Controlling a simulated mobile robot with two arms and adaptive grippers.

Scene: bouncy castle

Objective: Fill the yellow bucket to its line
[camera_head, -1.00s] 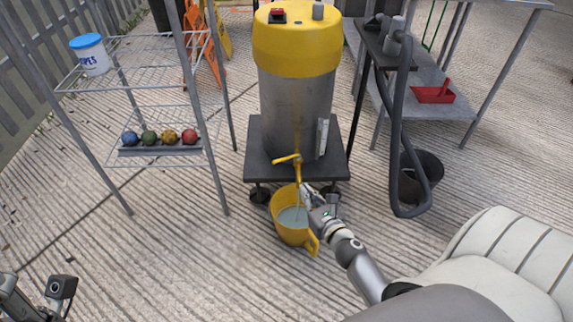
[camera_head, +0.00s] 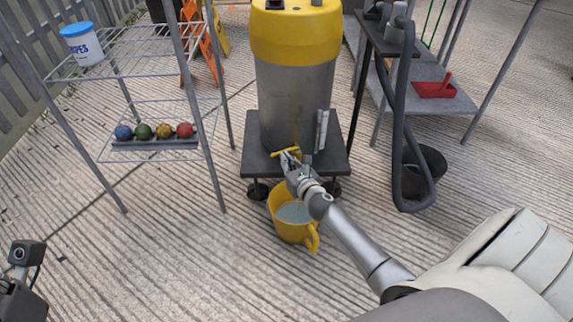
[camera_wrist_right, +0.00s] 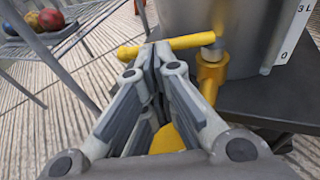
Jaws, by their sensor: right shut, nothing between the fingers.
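The yellow bucket (camera_head: 283,232) stands on the ground below the tank's tap, with pale liquid (camera_head: 295,212) inside. I cannot make out its line. The steel tank with a yellow top (camera_head: 295,38) has a yellow tap handle (camera_head: 279,153), lying crosswise; it also shows in the right wrist view (camera_wrist_right: 180,44). My right gripper (camera_head: 288,156) is shut and empty, its fingertips (camera_wrist_right: 151,52) right at the handle; I cannot tell whether they touch. My right arm hides the spout and part of the bucket's rim. My left gripper's fingers are out of view.
The tank stands on a dark wheeled stand (camera_head: 338,150). A wire rack (camera_head: 190,155) with coloured balls and a wipes tub (camera_head: 82,46) is at left. A grey hose (camera_head: 402,150), dark bin (camera_head: 432,165) and metal table (camera_head: 455,103) are at right. A cream padded seat (camera_head: 500,270) is at lower right.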

